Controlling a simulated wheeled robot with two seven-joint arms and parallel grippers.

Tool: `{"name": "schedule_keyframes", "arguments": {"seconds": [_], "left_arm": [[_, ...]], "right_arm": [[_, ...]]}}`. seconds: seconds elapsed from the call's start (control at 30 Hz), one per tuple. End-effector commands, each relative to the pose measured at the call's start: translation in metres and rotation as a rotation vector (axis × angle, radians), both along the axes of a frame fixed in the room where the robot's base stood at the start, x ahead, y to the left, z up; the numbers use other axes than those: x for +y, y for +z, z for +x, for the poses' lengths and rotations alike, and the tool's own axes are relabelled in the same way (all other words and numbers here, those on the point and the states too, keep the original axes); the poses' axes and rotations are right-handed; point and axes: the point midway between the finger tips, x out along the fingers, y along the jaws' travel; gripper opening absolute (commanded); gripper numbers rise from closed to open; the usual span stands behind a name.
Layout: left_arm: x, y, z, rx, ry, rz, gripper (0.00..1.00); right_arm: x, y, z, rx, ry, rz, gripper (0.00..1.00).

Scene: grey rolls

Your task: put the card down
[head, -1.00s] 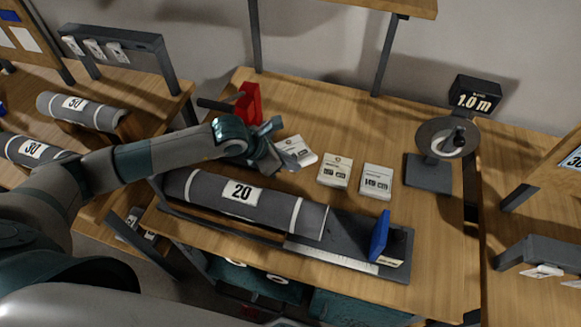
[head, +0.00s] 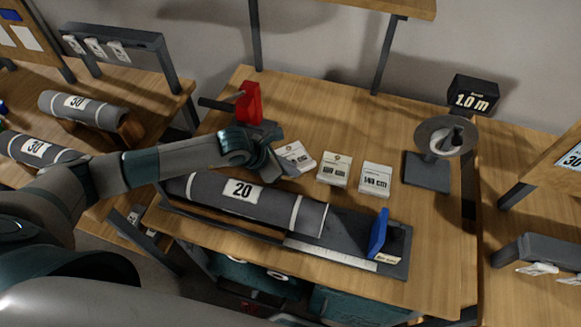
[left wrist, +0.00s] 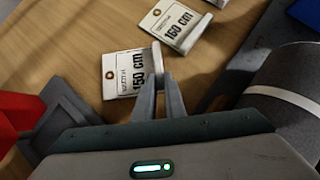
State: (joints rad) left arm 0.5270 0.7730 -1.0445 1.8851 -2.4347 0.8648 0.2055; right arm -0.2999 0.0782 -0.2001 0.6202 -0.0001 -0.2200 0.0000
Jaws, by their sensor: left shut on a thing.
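My left gripper (left wrist: 160,82) is shut on the raised edge of a white card marked 150 cm (left wrist: 122,76). The card has a punched hole and lies at or just above the wooden table; I cannot tell whether it touches. In the head view the same card (head: 297,156) shows just right of my left gripper (head: 284,163), behind the grey roll. A second card, marked 160 cm (left wrist: 172,24), lies to its right and also shows in the head view (head: 334,170). A third card (head: 376,180) is further right. My right gripper is not in view.
A red block (head: 250,102) stands behind left, a blue stop (head: 378,234) at front right, and a round-topped stand (head: 428,172) at right. The table behind the cards is clear.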

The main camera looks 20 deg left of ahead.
Motion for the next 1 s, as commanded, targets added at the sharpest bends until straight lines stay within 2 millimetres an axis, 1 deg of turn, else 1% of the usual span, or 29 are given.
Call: {"name": "schedule_keyframes", "arguments": {"seconds": [0.07, 0.1, 0.17, 0.2, 0.47, 0.63, 0.67, 0.87, 1.0], "left_arm": [[0.000, -0.003, 0.000, 0.000, 0.000, 0.000, 0.00], [0.000, -0.003, 0.000, 0.000, 0.001, 0.000, 0.13], [0.000, -0.002, 0.000, 0.000, 0.000, 0.000, 0.27], [0.000, -0.002, 0.000, 0.000, 0.000, 0.000, 0.29], [0.000, -0.002, 0.000, 0.000, 0.000, 0.000, 0.29], [0.000, 0.002, 0.000, 0.000, 0.000, 0.000, 0.29], [0.001, 0.002, -0.001, 0.000, 0.000, 0.000, 0.29], [0.010, 0.017, -0.009, -0.002, 0.000, 0.000, 0.29], [0.020, 0.034, -0.019, -0.002, 0.001, 0.000, 0.29]], "right_arm": [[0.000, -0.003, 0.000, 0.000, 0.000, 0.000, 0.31], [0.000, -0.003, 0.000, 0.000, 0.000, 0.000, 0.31], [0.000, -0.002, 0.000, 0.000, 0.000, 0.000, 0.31], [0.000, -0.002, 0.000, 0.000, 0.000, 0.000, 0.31], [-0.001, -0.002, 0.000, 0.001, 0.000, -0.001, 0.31], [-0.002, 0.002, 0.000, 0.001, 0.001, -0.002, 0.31], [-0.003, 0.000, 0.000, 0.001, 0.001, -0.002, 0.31], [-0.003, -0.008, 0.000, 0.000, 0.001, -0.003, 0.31], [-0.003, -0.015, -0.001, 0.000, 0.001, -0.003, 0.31]]}}
